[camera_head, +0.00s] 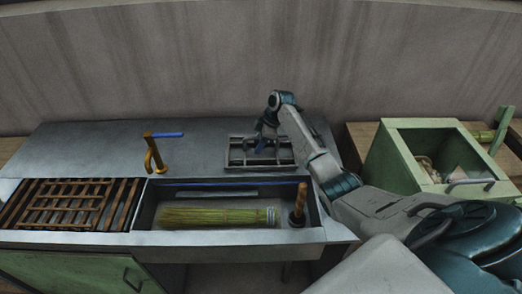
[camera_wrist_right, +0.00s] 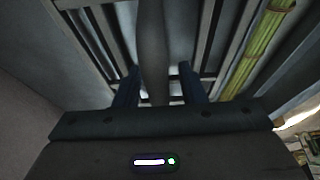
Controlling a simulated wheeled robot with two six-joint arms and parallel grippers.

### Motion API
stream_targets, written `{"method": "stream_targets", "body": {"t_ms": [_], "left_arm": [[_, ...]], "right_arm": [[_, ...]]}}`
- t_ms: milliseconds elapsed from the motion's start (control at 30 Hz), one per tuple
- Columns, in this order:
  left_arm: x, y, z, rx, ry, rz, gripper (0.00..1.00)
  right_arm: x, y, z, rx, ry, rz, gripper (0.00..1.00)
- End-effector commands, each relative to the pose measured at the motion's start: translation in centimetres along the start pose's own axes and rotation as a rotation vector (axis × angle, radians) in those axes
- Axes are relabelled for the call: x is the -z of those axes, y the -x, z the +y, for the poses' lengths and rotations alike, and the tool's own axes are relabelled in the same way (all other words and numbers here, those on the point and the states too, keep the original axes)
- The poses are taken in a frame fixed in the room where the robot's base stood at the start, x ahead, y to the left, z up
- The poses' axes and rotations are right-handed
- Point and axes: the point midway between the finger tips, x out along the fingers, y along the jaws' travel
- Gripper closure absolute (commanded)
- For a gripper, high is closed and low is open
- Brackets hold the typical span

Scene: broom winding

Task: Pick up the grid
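A dark metal grid (camera_head: 284,153) lies on the grey counter behind the sink, in the middle of the head view. In the right wrist view the grid's bars (camera_wrist_right: 95,38) fill the upper part. The blue fingers of my right gripper (camera_wrist_right: 158,88) stand apart, with a thick grey bar (camera_wrist_right: 152,45) between them and a gap on each side. I cannot tell how deep the fingers reach. My left gripper is not in view.
A straw broom head (camera_head: 215,217) lies in the sink (camera_head: 148,215), with a wooden-handled tool (camera_head: 298,204) at its right. An orange tap (camera_head: 152,155) stands left of the grid. A wooden rack (camera_head: 75,203) lies at left. A green crate (camera_head: 398,160) stands at right.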

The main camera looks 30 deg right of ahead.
Motion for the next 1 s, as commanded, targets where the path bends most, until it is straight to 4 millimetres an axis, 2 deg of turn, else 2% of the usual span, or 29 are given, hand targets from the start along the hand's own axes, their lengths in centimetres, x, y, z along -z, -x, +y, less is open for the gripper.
{"method": "stream_targets", "body": {"t_ms": [33, 167, 667, 867, 1000], "left_arm": [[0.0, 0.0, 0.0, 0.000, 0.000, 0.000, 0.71], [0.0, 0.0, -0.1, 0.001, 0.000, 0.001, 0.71], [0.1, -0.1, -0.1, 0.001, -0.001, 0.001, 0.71], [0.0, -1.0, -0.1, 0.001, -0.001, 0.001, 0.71], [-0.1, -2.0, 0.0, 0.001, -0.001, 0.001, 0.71]], "right_arm": [[0.0, 0.0, 0.0, 0.000, 0.000, 0.000, 0.74], [0.0, 0.0, 0.0, 0.000, 0.000, 0.000, 0.99], [0.2, 0.4, 0.1, -0.003, 0.002, 0.002, 1.00], [0.8, 1.8, 0.1, -0.006, 0.003, 0.003, 1.00], [1.6, 3.8, 0.2, -0.007, 0.004, 0.002, 1.00]]}}
